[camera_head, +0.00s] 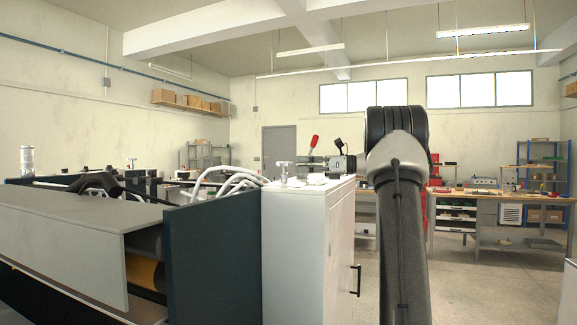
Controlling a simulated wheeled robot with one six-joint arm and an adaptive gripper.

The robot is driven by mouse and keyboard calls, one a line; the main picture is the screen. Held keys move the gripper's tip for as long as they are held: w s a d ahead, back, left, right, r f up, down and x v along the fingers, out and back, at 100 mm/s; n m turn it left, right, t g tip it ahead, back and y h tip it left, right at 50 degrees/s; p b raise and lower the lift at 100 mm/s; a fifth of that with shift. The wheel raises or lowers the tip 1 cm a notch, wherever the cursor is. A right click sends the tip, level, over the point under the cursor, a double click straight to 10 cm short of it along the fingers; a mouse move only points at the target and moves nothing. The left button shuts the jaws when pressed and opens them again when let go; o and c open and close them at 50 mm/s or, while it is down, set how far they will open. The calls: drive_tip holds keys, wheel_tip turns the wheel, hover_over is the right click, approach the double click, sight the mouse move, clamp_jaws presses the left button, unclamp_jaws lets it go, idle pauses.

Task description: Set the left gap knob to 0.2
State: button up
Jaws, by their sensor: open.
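No knob in view has a readable scale, so I cannot tell which is the left gap knob or its setting. A small pale T-shaped knob (283,170) stands upright on top of the white cabinet (300,215). A similar small pale knob (131,163) stands farther left, behind the grey machine cover. My gripper (304,163) appears small beside my arm, pointing left above the white cabinet. Its fingers look apart and empty, and it is to the right of the pale knob on the cabinet. I cannot tell whether it touches anything.
A grey machine cover (85,235) and dark side panel (212,265) fill the lower left. White curved hoses (232,180) lie behind the panel.

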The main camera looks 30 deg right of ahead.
drive_tip(key=v, duration=0.5)
drive_tip(key=shift+s+d, duration=0.2)
drive_tip(key=shift+d, duration=0.1)
